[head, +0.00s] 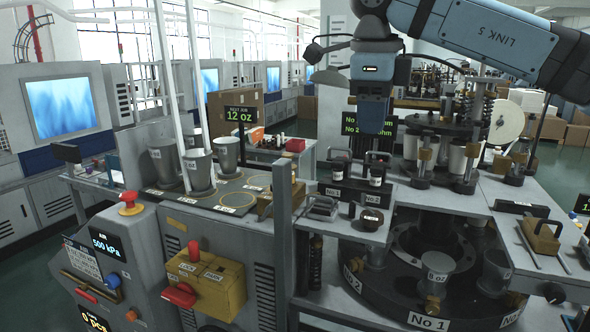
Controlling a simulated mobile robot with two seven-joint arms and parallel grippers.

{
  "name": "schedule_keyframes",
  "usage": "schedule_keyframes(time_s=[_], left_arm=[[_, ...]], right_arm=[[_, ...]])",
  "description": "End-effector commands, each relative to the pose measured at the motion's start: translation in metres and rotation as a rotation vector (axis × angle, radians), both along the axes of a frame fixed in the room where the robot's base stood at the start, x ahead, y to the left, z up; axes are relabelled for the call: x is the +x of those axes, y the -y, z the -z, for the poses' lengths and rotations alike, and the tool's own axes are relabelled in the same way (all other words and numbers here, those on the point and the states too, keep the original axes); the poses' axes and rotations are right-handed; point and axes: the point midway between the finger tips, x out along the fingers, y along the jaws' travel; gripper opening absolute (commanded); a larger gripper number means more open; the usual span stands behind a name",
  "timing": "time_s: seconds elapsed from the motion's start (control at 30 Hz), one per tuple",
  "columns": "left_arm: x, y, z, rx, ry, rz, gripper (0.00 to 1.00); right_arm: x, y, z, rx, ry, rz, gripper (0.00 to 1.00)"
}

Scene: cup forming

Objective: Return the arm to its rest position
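My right arm (485,32) comes in from the upper right, blue-grey with "LINK 5" on it. Its wrist hangs down at the upper middle, and my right gripper (374,115) points down from it in front of a green-lit display. The fingers are too dark and small to tell whether they are open or shut. I see nothing clearly held. The gripper hangs above the small bench with the black blocks marked No 1 (335,192) and No 2 (376,178). My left gripper is not in view.
A cup-forming machine (430,318) with a round turntable and metal cups stands below right. Grey cups (200,170) stand on a panel at left, near vertical tubes. A yellow lock box (205,285) and a red button (130,203) sit in front. Tall posts rise at right.

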Motion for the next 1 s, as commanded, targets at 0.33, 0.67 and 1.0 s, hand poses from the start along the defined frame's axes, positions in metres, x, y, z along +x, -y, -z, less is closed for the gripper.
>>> schedule_keyframes(time_s=[0.33,0.67,1.0], left_arm=[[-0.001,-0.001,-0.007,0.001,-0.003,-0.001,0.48],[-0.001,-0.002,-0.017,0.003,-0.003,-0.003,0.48],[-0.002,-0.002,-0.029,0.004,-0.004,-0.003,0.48]], right_arm=[[-0.017,-0.069,0.084,0.324,-0.237,-0.141,0.36],[-0.071,-0.150,0.153,0.912,-0.638,-0.161,0.36],[-0.092,-0.176,0.175,1.589,-1.073,0.164,0.36]])
